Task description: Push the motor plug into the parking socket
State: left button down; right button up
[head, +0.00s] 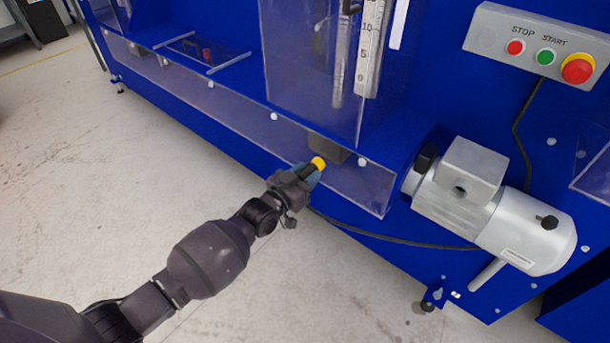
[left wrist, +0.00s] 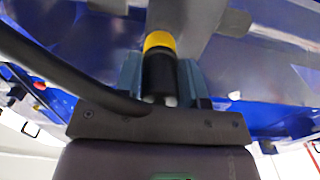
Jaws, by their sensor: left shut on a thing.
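The motor plug, black with a yellow end (head: 318,163), is held at the tip of my left gripper (head: 308,174). In the left wrist view the plug (left wrist: 160,70) stands between the two blue-grey fingers, its yellow end pointing away from the palm. A dark grey block (head: 326,147), which looks like the parking socket, sits at the clear panel just beyond the yellow end. A grey block (left wrist: 182,16) also lies just past the yellow end in the left wrist view. I cannot tell whether plug and block touch. My right gripper is not in view.
A dark cable (head: 390,238) runs from near my left gripper to the silver motor (head: 490,215); a dark cable (left wrist: 60,72) also crosses the left wrist view. The clear panel (head: 225,108) runs along the blue machine. A STOP/START box (head: 540,48) is at upper right. The floor at left is clear.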

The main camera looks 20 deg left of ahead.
pick_arm(q)
jog(key=shift+w, duration=0.15)
jog(key=c, duration=0.6)
grip_release()
jog(key=shift+d, duration=0.1)
jog(key=shift+c, duration=0.2)
jog(key=shift+p+v, duration=0.95)
jog(key=shift+v, duration=2.05)
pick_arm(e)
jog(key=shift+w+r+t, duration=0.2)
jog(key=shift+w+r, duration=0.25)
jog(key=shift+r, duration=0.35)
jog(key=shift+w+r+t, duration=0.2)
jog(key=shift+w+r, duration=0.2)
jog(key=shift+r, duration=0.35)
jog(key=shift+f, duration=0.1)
